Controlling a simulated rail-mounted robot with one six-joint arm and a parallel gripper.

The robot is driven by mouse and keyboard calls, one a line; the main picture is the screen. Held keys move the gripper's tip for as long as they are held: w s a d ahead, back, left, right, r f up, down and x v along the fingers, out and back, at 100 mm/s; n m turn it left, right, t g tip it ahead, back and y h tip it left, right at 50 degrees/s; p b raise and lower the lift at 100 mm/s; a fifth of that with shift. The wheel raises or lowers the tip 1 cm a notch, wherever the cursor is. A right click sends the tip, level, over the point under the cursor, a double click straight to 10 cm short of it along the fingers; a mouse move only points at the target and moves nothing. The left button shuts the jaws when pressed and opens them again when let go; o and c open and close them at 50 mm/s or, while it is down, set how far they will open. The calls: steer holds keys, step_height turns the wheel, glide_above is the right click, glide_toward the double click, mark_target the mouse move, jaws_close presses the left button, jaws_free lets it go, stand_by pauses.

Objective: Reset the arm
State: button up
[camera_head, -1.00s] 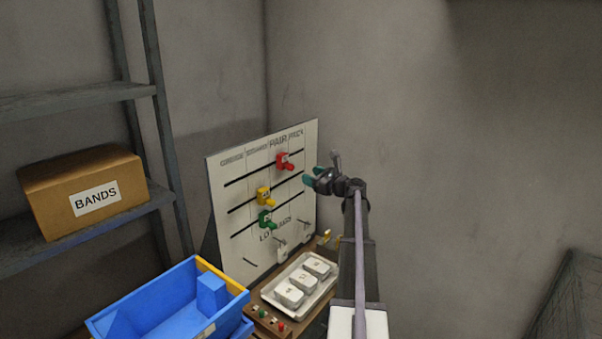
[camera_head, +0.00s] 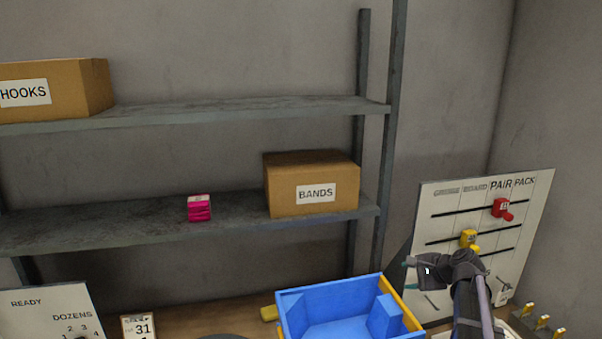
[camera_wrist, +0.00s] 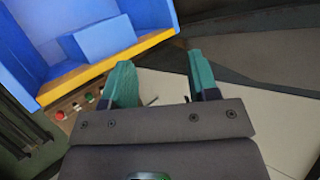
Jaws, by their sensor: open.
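My gripper (camera_head: 410,264) is at the lower right of the head view, in front of the white slider board (camera_head: 437,199). Its two teal fingers also show in the wrist view (camera_wrist: 164,84); they stand apart with nothing between them. My arm reaches up from the bottom edge below it. The gripper is near the right edge of the blue bin (camera_head: 337,297) and hides part of the board's lower left.
A shelf (camera_head: 130,232) holds the BANDS box (camera_head: 285,190) and a pink stack (camera_head: 199,208); a HOOKS box (camera_head: 84,85) sits above. A READY board (camera_head: 30,310) and a 31 card (camera_head: 140,328) stand at lower left. Red (camera_head: 501,208) and yellow (camera_head: 468,238) sliders sit on the board.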

steer(key=s+a+f+n+g+h, duration=0.35)
steer(key=s+a+n, duration=0.35)
steer(key=s+a, duration=0.25)
steer(key=s+a+f+n+g+h, duration=0.2)
steer(key=s+a+f+n+g, duration=0.15)
steer(key=s+a+n, duration=0.6)
step_height(320, 180, down, 7)
steer(key=s+a+g+b, duration=0.1)
steer(key=s+b, duration=0.2)
steer(key=b, duration=0.4)
steer(key=shift+a+h, duration=0.25)
steer(key=shift+h, duration=0.1)
steer(key=shift+r, duration=0.1)
steer(key=shift+c, duration=0.2)
